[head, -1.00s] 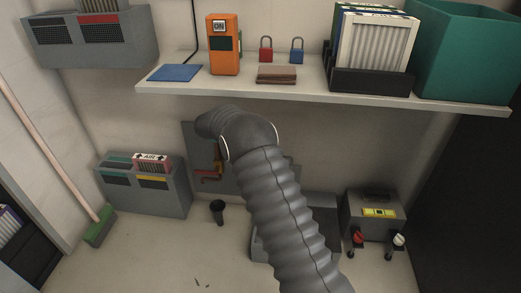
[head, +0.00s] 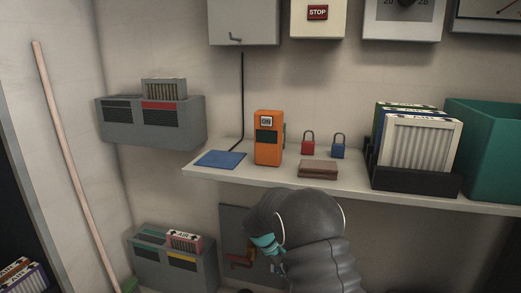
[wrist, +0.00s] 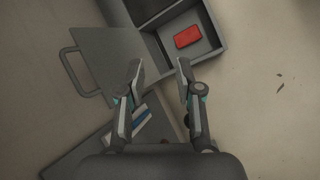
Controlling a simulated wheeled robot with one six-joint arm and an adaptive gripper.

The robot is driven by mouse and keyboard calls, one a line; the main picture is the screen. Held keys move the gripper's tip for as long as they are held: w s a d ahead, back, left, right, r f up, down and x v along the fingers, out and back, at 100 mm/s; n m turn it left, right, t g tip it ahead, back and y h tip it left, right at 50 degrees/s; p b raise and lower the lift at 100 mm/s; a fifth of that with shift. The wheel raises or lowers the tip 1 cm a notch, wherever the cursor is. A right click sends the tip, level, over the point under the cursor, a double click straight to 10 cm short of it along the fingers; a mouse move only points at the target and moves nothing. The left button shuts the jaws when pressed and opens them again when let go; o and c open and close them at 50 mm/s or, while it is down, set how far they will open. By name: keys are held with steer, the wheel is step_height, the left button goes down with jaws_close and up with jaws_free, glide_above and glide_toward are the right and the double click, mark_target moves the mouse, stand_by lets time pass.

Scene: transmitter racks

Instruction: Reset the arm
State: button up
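In the wrist view my gripper (wrist: 160,75) is open, its two fingers apart with nothing between the tips. In the head view my arm, in a ribbed grey sleeve, rises in front of the wall below the shelf (head: 400,196). The fingertips are hidden there.
On the shelf stand an orange device (head: 268,140), a red padlock (head: 308,146), a blue padlock (head: 338,149), a brown wallet-like item (head: 318,170), a filter rack (head: 410,178) and a teal bin (head: 490,150). A broom handle (head: 75,165) leans left.

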steer(key=s+d+r+m+t+y, duration=0.2)
steer(key=s+r+m, duration=0.1)
steer(key=s+r, duration=0.5)
steer(key=s+d+r+m+t+y, duration=0.2)
steer(key=s+r, duration=0.6)
steer(key=s, duration=0.7)
steer(key=s+d+r+m+t+y, duration=0.1)
steer(key=s+r+m+t+y, duration=0.1)
steer(key=s+r, duration=0.5)
steer(key=shift+s+d+r+m, duration=0.4)
steer(key=shift+s+m, duration=0.5)
steer(key=shift+s, duration=1.7)
